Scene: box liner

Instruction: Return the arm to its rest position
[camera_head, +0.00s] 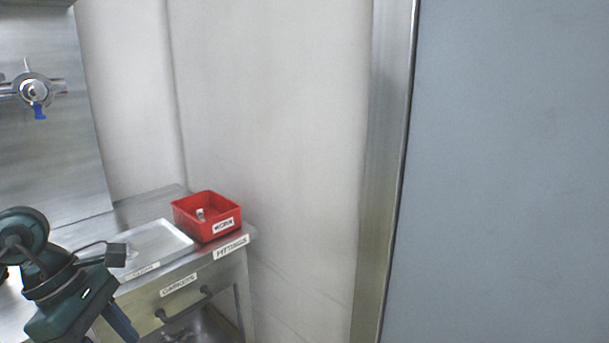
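My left arm (62,275), dark green and black, comes in at the lower left, in front of the steel counter. Its gripper (121,322) points downward at the bottom edge. One grey-blue finger shows, and the rest is cut off or hidden, so I cannot tell whether it is open or shut. I see nothing held in the visible part. My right arm and gripper are out of view.
A red bin (190,222) with a small pale item inside stands at the counter's right end. A flat pale tray (160,240) lies left of it. A labelled, handled drawer (165,292) is below. A tap (35,90) is on the left wall.

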